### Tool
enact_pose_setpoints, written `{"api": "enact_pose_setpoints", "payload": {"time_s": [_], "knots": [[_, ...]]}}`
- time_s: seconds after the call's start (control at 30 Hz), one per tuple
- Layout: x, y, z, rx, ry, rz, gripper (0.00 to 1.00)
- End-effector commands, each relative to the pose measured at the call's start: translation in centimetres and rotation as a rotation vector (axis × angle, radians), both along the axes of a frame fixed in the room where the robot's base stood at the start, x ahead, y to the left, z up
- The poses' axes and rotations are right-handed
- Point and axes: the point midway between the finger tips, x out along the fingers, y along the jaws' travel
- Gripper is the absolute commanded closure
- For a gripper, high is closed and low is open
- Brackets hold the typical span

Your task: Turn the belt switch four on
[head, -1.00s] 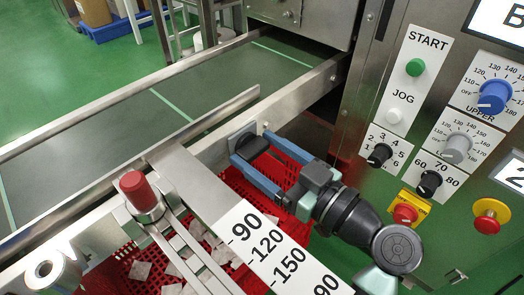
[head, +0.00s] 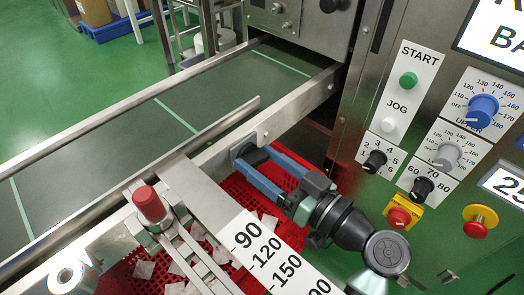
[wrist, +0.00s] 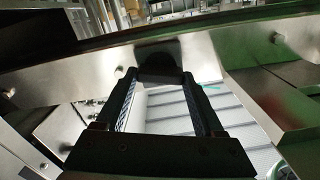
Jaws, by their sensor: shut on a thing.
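A dark belt switch (head: 241,149) sits on the metal side rail (head: 293,108) of the green conveyor. In the wrist view the switch (wrist: 158,60) is a dark block on the rail, straight ahead between my fingertips. My gripper (head: 254,158) reaches to the rail with its two blue-grey fingers, one on each side of the switch, and is shut on it. In the wrist view my gripper (wrist: 158,76) has its fingertips against the block's sides. The fingers partly hide the switch, and I cannot read any label or number on it.
A red crate (head: 222,172) with white teabags lies below the rail. A red-capped post (head: 149,203) and a scale plate (head: 262,240) stand in front. At the right is a control panel (head: 383,145) with knobs, a green start button (head: 408,80) and red stop buttons.

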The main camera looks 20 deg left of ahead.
Motion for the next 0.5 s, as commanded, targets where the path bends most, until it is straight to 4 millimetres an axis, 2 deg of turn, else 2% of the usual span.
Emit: {"api": "enact_pose_setpoints", "payload": {"time_s": [0.03, 0.5], "knots": [[-0.02, -0.03, 0.52, 0.015, 0.048, 0.001, 0.86], [0.11, -0.1, 0.45, 0.169, 0.468, 0.0, 0.86]]}}
